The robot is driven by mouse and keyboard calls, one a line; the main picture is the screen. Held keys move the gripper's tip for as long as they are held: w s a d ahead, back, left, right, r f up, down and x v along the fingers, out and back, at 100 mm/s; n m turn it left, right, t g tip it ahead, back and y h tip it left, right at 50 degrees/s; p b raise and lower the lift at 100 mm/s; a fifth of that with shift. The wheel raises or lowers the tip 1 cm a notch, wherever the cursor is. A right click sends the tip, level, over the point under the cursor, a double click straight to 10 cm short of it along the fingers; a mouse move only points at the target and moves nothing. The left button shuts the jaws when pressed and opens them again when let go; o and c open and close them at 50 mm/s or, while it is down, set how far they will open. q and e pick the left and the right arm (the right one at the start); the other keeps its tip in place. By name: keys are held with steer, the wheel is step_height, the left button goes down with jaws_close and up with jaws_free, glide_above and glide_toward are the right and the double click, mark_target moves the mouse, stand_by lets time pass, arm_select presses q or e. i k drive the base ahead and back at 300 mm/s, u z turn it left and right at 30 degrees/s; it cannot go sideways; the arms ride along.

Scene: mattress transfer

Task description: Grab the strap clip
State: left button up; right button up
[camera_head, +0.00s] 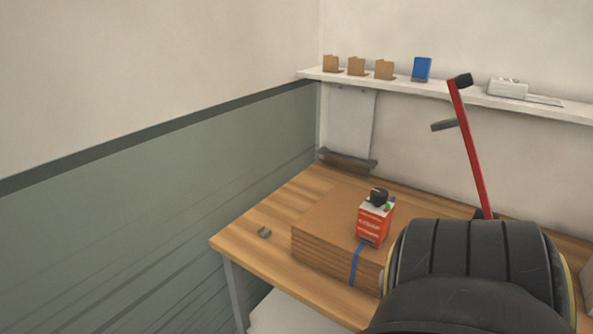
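A small grey metal clip (263,232), which looks like the strap clip, lies on the wooden table (240,241) near its left front edge. It is to the left of a stack of flat cardboard (320,258), apart from it. A blue strap (356,265) runs down the front of the stack. Neither of my grippers shows in this view. A large dark rounded body fills the lower right; it looks like part of my own arm and hides the table's right side.
A red and white box (375,221) with a black object (378,196) on top stands on the cardboard. A red lever (471,150) rises behind the dark body. A wall shelf (450,91) holds several small items. The table around the clip is clear.

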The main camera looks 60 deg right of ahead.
mark_target(263, 232)
steer(key=u, duration=0.25)
steer(key=k, duration=0.15)
steer(key=z, duration=1.15)
